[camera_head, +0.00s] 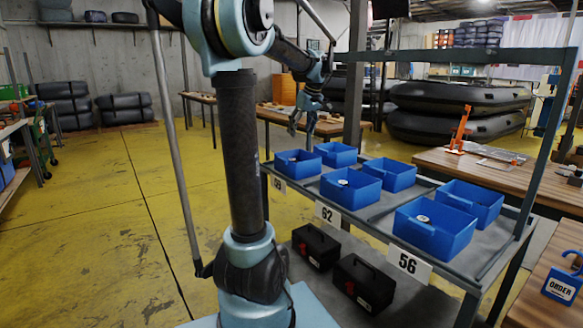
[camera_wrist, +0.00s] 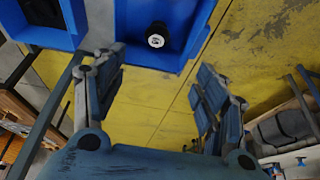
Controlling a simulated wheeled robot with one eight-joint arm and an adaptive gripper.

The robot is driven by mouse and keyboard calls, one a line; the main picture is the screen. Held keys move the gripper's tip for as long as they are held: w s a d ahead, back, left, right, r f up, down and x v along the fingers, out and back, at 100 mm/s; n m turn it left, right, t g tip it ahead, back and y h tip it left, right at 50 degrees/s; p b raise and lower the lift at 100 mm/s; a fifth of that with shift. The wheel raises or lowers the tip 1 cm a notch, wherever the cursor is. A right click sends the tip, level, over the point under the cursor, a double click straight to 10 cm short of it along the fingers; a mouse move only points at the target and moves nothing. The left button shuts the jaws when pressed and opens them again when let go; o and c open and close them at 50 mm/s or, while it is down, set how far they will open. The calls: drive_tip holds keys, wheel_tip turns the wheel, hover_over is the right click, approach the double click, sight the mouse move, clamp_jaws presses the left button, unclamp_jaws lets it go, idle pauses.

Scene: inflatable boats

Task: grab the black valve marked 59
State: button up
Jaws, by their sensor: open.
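A black valve (camera_wrist: 156,38) with a white round face lies in a blue bin (camera_wrist: 190,42) in the wrist view; its marking is too small to read. In the head view, the far-left blue bin (camera_head: 298,164) stands above a partly hidden tag (camera_head: 279,184) that seems to end in 9. My gripper (camera_head: 303,122) hangs above the far bins, pointing down. In the wrist view my gripper (camera_wrist: 158,70) has its fingers spread wide, with nothing between them. The valve shows beyond the fingertips, between the two fingers and slightly toward the left one.
The grey rack (camera_head: 378,214) holds several blue bins, with tags 62 (camera_head: 328,214) and 56 (camera_head: 409,263) on its front edge. Two black toolboxes (camera_head: 363,284) sit on the lower shelf. A rack post (camera_head: 354,75) rises close behind my gripper. Yellow floor (camera_head: 110,220) is clear at left.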

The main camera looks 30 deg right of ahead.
sight(292, 160)
drive_tip(key=x, duration=1.7)
drive_tip(key=shift+w+d+f, duration=0.1)
drive_tip(key=shift+w+d, duration=0.1)
drive_tip(key=shift+d, duration=0.05)
drive_tip(key=c, duration=1.2)
